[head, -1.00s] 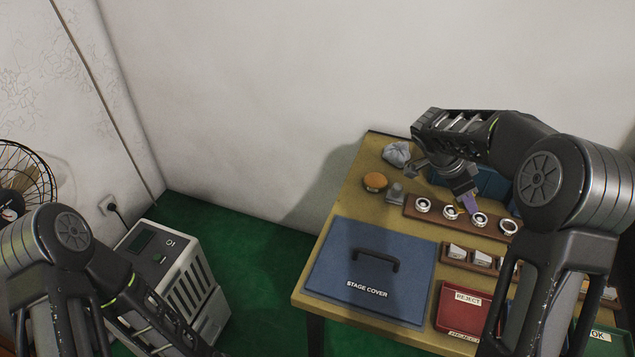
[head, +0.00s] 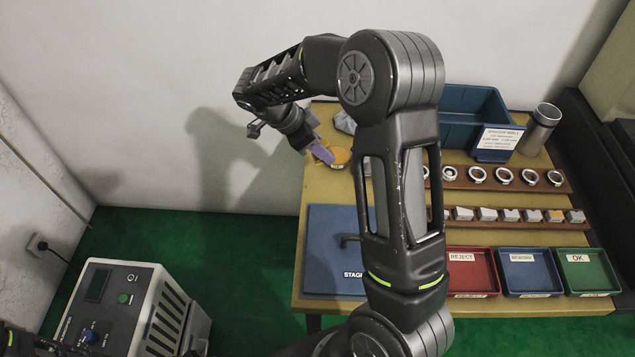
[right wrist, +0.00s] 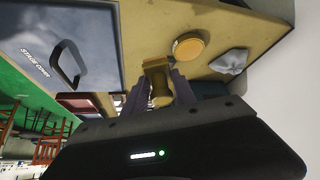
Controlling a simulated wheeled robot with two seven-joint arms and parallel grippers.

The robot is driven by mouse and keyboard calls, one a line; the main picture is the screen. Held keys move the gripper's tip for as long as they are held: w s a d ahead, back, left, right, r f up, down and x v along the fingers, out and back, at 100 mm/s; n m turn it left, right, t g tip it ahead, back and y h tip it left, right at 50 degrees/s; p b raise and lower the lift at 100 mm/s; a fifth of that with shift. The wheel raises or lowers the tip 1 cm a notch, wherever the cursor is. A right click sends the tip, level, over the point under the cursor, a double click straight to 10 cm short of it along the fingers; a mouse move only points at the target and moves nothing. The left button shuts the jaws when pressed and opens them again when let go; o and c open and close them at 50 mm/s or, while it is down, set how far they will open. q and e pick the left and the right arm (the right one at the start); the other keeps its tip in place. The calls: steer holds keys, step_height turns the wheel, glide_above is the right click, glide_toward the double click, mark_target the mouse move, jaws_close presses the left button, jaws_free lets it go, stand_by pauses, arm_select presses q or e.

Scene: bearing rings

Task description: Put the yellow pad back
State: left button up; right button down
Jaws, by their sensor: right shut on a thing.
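My right gripper (head: 320,152) reaches over the back left of the table, its purple fingers pointing down beside a round amber-topped piece (head: 340,156). In the right wrist view its fingers (right wrist: 160,98) are shut on a small yellow-tan piece (right wrist: 157,72), which I take to be the yellow pad. It has a broad end and a narrower lower part. The round piece (right wrist: 188,46) lies apart beyond it. The front rack (head: 500,224) holds several grey wedge-like pieces, with a small yellow spot (head: 553,215) near its right. My left gripper is not in view.
The blue stage cover (head: 325,250) lies at the table's front left. A ring rack (head: 515,183), a blue bin (head: 468,112) and a metal cup (head: 540,128) stand behind. Red (head: 472,266), blue (head: 527,268) and green (head: 585,268) trays line the front.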

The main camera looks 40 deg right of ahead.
steer(key=shift+w+f, duration=0.1)
steer(key=shift+f, duration=0.1)
steer(key=b, duration=0.2)
glide_above(329, 183)
steer(key=a, duration=0.2)
steer(key=f, duration=0.4)
steer(key=shift+w+f, duration=0.3)
steer(key=shift+w, duration=0.1)
steer(key=shift+f, duration=0.1)
steer(key=shift+f+b, duration=0.45)
steer(key=shift+f, duration=1.95)
steer(key=shift+f+b, duration=0.25)
steer(key=shift+b, duration=0.05)
steer(key=c, duration=1)
jaws_free()
steer(key=shift+r, duration=0.1)
steer(key=shift+r, duration=0.1)
